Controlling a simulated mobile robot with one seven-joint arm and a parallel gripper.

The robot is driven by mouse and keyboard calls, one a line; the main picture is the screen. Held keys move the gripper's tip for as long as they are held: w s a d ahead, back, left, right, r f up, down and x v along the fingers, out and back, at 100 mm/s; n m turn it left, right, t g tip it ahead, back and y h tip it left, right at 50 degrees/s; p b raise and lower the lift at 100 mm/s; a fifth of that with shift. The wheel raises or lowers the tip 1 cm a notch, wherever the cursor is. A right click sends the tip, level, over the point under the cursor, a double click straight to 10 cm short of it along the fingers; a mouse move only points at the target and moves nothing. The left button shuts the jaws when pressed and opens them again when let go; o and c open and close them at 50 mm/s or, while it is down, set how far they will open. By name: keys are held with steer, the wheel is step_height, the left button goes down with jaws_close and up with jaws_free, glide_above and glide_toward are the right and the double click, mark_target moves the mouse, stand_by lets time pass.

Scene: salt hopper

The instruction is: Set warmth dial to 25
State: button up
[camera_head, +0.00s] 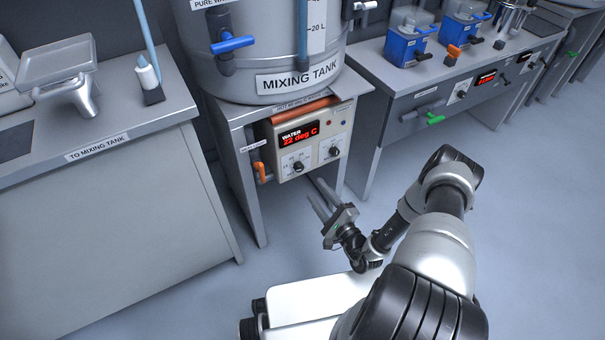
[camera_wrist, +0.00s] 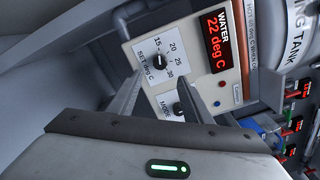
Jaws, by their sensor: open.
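The heater panel (camera_head: 310,145) below the mixing tank has a red display (camera_head: 300,132) reading "WATER 22 deg C". My gripper (camera_head: 315,190) is open and empty, low in front of the panel. In the wrist view its fingers (camera_wrist: 160,80) point toward the dial, apart from it.
An orange-handled valve (camera_head: 262,172) sits at the panel's left, and an orange pipe (camera_head: 300,108) runs above it. The cabinet leg (camera_head: 240,180) flanks the panel. A right bench (camera_head: 400,100) carries blue devices. Open floor lies in front.

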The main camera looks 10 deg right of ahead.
mark_target(301, 170)
steer(key=b+x, duration=0.2)
steer(key=x, duration=0.8)
steer(key=shift+w+a, duration=0.1)
steer(key=shift+w, duration=0.2)
steer(key=c, duration=1.1)
steer(key=shift+o, duration=0.2)
